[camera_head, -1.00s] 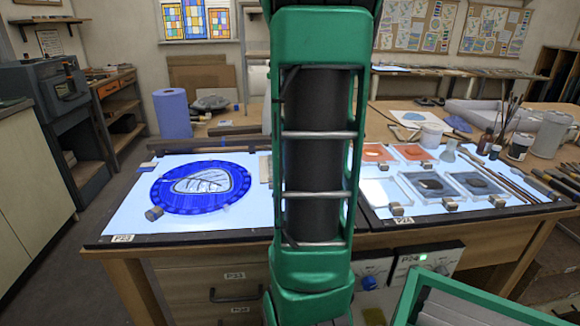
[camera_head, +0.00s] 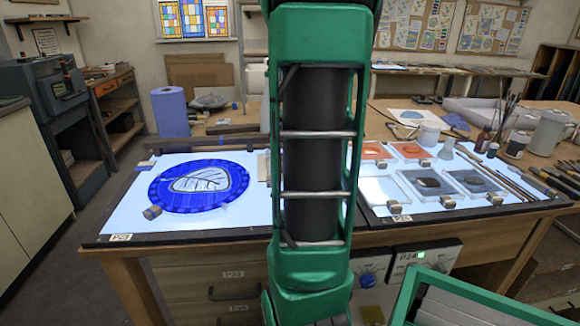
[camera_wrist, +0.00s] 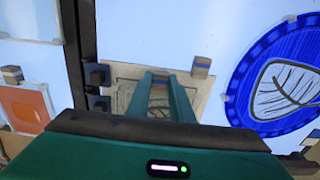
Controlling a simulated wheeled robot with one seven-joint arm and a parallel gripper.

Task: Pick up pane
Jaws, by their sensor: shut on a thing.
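A greyish-beige rectangular pane (camera_wrist: 126,73) with a drawn pattern lies or hangs over the light table in the wrist view, beside a dark bar. My gripper (camera_wrist: 160,74) reaches over it with its two green fingers close together, shut on a small part at its far edge. The fingers cover the middle of the pane. In the head view only a beige strip of it (camera_head: 264,167) shows left of my arm, which hides my gripper. I cannot tell whether the pane touches the table.
A round blue piece with a leaf drawing (camera_head: 163,190) lies on the lit table to the left. Small blocks, one at the pane's corner (camera_wrist: 202,65), stand about. Orange (camera_head: 372,150) and dark panes (camera_head: 427,184) lie to the right, with brushes and jars beyond.

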